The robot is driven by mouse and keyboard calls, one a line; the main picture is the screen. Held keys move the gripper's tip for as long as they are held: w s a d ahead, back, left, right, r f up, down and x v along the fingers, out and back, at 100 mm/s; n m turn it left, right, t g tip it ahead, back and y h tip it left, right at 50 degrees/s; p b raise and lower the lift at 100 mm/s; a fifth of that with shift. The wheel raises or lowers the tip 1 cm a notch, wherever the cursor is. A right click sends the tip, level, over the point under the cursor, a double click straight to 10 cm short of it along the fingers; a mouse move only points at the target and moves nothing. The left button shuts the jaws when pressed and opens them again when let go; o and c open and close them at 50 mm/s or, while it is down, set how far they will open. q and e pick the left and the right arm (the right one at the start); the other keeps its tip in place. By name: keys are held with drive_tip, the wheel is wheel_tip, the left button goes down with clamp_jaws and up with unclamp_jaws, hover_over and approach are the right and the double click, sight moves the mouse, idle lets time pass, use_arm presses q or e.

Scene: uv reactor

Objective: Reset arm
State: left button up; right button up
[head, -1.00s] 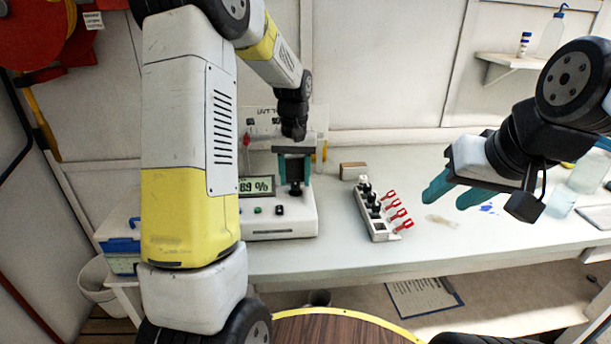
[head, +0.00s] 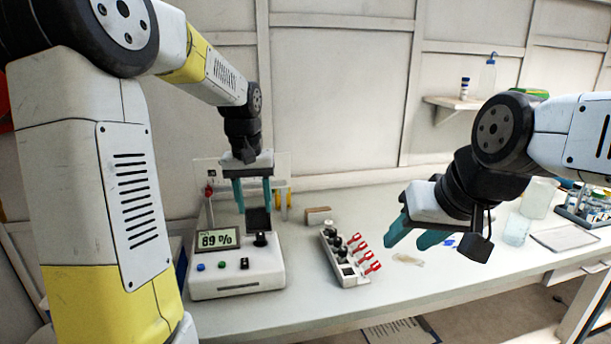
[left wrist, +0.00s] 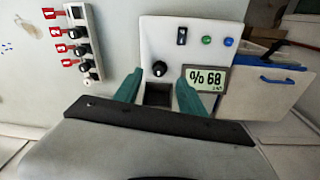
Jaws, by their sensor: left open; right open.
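My left gripper (head: 254,196) is open and empty, with teal fingers pointing down above the white reactor unit (head: 238,280). In the left wrist view the open left fingers (left wrist: 158,88) lie either side of a dark square opening (left wrist: 158,95) in the unit. My right gripper (head: 412,236) is open and empty, its teal fingers above the table right of the rack. Its fingertips show clear of any object.
Beakers (head: 517,229) and a vial rack (head: 583,208) stand at the right. A shelf (head: 452,103) holds bottles. The table's front middle is clear.

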use_arm(q)
drive_tip(key=s+d+r+t+h, duration=0.1)
drive_tip(key=s+r+t, duration=0.1)
drive_tip(key=s, duration=0.8)
drive_tip(key=s+d+r+m+t, duration=0.1)
drive_tip(key=s+r+t, duration=0.2)
drive_tip(key=s, duration=0.7)
drive_tip(key=shift+s+r+m+h, duration=0.25)
drive_tip(key=shift+s+m+h, duration=0.05)
drive_tip(key=shift+h, duration=0.1)
